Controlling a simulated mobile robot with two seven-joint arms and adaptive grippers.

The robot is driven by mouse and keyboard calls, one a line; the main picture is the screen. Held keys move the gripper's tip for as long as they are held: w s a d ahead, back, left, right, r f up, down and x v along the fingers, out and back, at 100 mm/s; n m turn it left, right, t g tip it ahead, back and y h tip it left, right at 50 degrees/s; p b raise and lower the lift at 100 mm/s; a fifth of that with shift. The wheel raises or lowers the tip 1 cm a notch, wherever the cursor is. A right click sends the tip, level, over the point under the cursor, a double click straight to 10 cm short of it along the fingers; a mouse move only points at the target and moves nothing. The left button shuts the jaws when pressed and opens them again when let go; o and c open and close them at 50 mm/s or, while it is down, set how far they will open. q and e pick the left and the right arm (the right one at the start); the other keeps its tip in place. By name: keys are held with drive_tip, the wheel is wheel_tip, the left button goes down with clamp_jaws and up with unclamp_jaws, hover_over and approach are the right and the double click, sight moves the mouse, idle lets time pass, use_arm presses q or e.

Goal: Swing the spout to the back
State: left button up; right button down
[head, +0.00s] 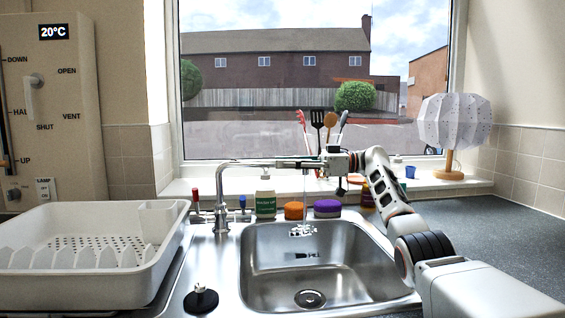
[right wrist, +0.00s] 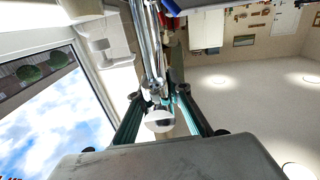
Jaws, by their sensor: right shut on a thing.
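The chrome tap (head: 222,200) stands at the back left of the sink, with a red lever (head: 195,196) and a blue lever (head: 243,203). Its spout (head: 250,163) reaches to the right over the back of the basin, and water (head: 304,190) appears to fall from its end. My right gripper (head: 303,163) comes in from the right and is shut on the spout's outer end. In the right wrist view the spout (right wrist: 150,50) runs between the teal-edged fingers (right wrist: 158,112). The gripper partly hides the spout's tip. My left gripper is not in view.
Utensils (head: 318,125) stand near the window, close behind the gripper. A white dish rack (head: 80,285) is at left; a lamp (head: 455,125) is at right.

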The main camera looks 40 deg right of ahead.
drive_tip(key=shift+d+f, duration=0.15)
drive_tip(key=shift+f, duration=0.15)
drive_tip(key=c, duration=2.3)
unclamp_jaws()
drive_tip(key=o, duration=0.4)
drive_tip(key=shift+s+d, duration=0.1)
drive_tip(key=shift+d, duration=0.1)
drive_tip(key=shift+r, duration=0.15)
drive_tip(key=v, duration=1.1)
drive_tip(key=shift+s+d, duration=0.25)
drive_tip(key=shift+s, duration=0.1)
